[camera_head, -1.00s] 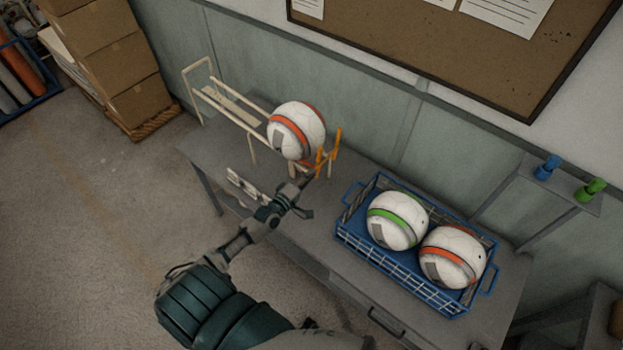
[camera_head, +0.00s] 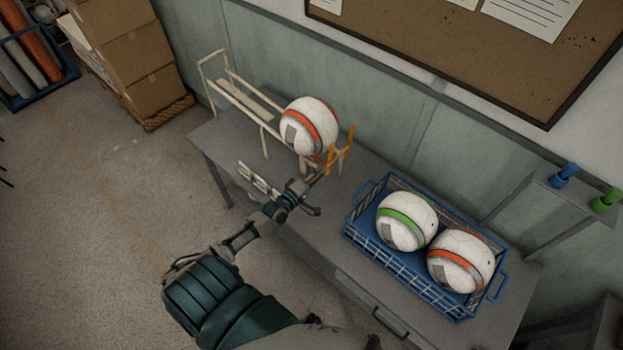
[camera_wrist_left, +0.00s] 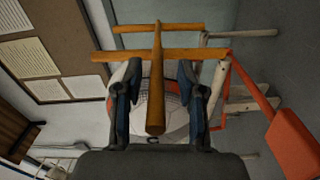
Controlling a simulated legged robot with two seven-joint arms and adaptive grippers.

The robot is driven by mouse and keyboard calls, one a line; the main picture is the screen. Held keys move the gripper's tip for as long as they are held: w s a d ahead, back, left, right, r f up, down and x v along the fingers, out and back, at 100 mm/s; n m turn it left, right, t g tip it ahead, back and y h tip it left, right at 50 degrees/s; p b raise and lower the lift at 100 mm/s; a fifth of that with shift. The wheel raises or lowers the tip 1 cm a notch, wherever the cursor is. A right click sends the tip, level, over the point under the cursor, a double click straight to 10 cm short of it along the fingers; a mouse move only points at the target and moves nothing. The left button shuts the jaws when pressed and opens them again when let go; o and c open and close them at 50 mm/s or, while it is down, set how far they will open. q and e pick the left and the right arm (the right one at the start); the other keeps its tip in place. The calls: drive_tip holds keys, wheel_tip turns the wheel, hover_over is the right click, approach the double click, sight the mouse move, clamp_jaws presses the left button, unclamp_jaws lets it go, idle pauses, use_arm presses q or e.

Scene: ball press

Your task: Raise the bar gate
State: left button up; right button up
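The bar gate (camera_head: 342,150) is a set of orange bars at the right end of the cream rail frame (camera_head: 240,98). A white ball with an orange band (camera_head: 309,126) rests in the frame against the gate side. My left gripper (camera_head: 317,181) is just in front of the gate, low. In the left wrist view the gate's crossbar (camera_wrist_left: 115,55) spans ahead of the fingers, and its orange handle bar (camera_wrist_left: 156,85) runs between them. The left gripper (camera_wrist_left: 156,100) is open, with gaps on both sides of the handle. My right gripper is not in view.
A blue basket (camera_head: 400,263) on the grey table (camera_head: 325,232) holds a green-banded ball (camera_head: 406,221) and an orange-banded ball (camera_head: 460,262). A wall shelf (camera_head: 570,190) carries blue and green items. Cardboard boxes (camera_head: 130,50) stand on the floor at the left.

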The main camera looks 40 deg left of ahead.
use_arm(q)
drive_tip(key=s+a, duration=0.1)
drive_tip(key=s, duration=1)
drive_tip(key=shift+s, duration=0.3)
drive_tip(key=shift+f, duration=0.1)
drive_tip(key=s+f+m+g+y+b, duration=0.1)
drive_tip(key=s+f+m+g, duration=0.25)
drive_tip(key=f, duration=0.75)
drive_tip(key=s+f+m+g, duration=0.2)
drive_tip(key=s+f, duration=0.3)
drive_tip(key=f, duration=0.7)
drive_tip(key=s+f+m+g+y+b, duration=0.1)
drive_tip(key=s+f+m+g, duration=0.2)
drive_tip(key=f, duration=0.8)
drive_tip(key=s+d+f+m+g, duration=0.2)
drive_tip(key=s+d+f, duration=0.3)
drive_tip(key=s, duration=0.3)
drive_tip(key=s+d+f+m+g, duration=0.3)
drive_tip(key=s+d+f+m, duration=0.1)
drive_tip(key=s+f, duration=0.3)
drive_tip(key=s+d+f+m+g+b, duration=0.1)
drive_tip(key=s+d+f+m+g, duration=0.2)
drive_tip(key=s, duration=0.7)
wheel_tip(320, 180, down, 4)
drive_tip(key=d, duration=0.2)
drive_tip(key=shift+s+d+r+h, duration=0.25)
drive_tip(key=shift+d+h, duration=0.15)
drive_tip(key=shift+g, duration=0.25)
